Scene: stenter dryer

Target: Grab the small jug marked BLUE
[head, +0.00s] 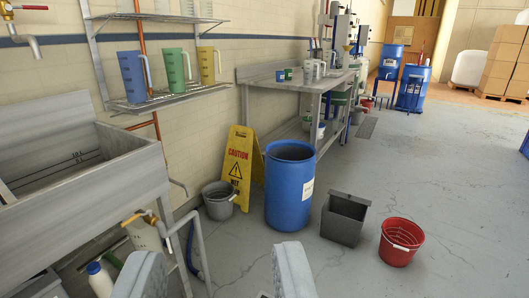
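My gripper (217,272) shows at the bottom edge, its two grey fingers wide apart with nothing between them. Several small pale grey jugs (309,72) stand on the steel table (268,77) along the wall, well ahead of my gripper. They are too small to read any marking, so I cannot tell which is marked BLUE. Larger jugs stand on the wire shelf (165,99) at the upper left: a blue jug (132,77), a green jug (175,68) and a yellow jug (207,65).
A blue drum (290,190), yellow caution sign (239,157), grey bucket (218,202), grey square bin (344,220) and red bucket (400,242) stand before the table. A steel sink (85,190) is at left. The floor at right is clear.

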